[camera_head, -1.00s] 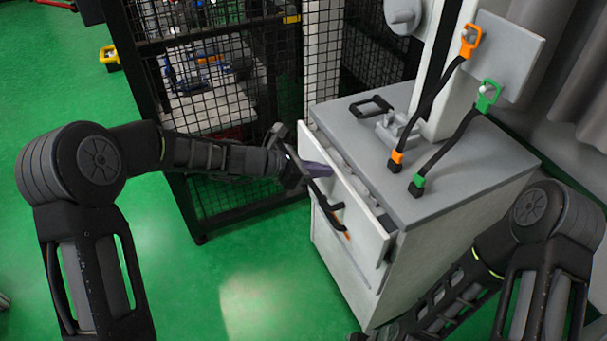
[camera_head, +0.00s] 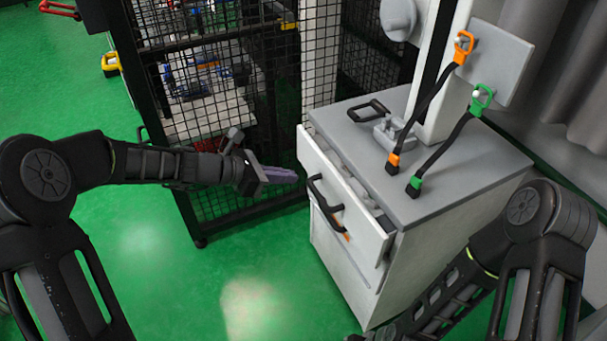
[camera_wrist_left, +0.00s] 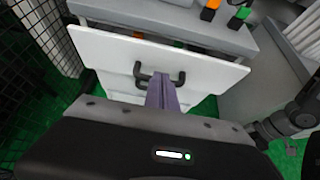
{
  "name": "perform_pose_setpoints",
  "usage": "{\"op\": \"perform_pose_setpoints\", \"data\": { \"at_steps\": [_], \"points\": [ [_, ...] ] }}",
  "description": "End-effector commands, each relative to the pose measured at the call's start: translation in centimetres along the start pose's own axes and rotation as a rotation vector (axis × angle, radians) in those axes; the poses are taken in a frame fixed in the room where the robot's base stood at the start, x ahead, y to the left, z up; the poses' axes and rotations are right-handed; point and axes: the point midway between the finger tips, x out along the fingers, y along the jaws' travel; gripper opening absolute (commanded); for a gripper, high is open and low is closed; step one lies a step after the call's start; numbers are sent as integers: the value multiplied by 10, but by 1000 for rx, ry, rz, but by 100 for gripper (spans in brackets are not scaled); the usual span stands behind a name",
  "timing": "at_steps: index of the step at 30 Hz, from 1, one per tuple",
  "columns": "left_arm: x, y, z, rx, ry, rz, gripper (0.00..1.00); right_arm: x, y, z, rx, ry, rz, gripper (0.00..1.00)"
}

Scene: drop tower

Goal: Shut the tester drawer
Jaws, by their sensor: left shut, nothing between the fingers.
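The tester drawer (camera_head: 345,194) is the top white drawer of the grey cabinet, with a black bar handle (camera_head: 322,194). It stands partly open, with a gap showing between its front and the cabinet top. In the left wrist view the drawer front (camera_wrist_left: 115,58) spans the picture and its handle (camera_wrist_left: 160,80) is near the middle. My left gripper (camera_head: 292,175) is shut and empty, just in front of the drawer's left part and apart from the handle in the head view. Its purple fingers (camera_wrist_left: 161,95) overlap the handle in the wrist view; contact cannot be told. My right gripper is out of view.
The cabinet top (camera_head: 440,175) carries a loop handle, a small clamp and orange and green tagged straps (camera_head: 470,115). A black mesh cage (camera_head: 240,100) stands left behind. Green floor in front of the drawer is clear.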

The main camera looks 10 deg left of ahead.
Motion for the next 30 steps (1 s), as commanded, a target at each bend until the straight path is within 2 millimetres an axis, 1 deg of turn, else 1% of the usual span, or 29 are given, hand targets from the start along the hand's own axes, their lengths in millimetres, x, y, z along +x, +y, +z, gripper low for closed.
{"op": "perform_pose_setpoints", "data": {
  "at_steps": [1,3,7,16,20,23,26,27,29,30],
  "points": [
    [-12,1,2,-2,-1,3,0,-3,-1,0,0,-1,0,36],
    [-21,0,1,-1,0,2,0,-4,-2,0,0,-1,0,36],
    [-32,0,0,-1,0,1,0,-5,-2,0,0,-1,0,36],
    [-34,0,0,-1,0,0,0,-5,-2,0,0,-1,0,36],
    [-32,-2,-6,8,13,-4,10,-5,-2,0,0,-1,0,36],
    [-22,-12,-28,56,69,-20,18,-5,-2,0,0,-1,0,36],
    [-9,-28,-66,154,167,-53,26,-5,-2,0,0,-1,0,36],
    [-4,-36,-84,206,212,-70,29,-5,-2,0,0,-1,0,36],
    [2,-48,-112,294,280,-103,34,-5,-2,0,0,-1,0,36],
    [6,-58,-131,357,323,-128,38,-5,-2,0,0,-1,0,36]
  ]
}}
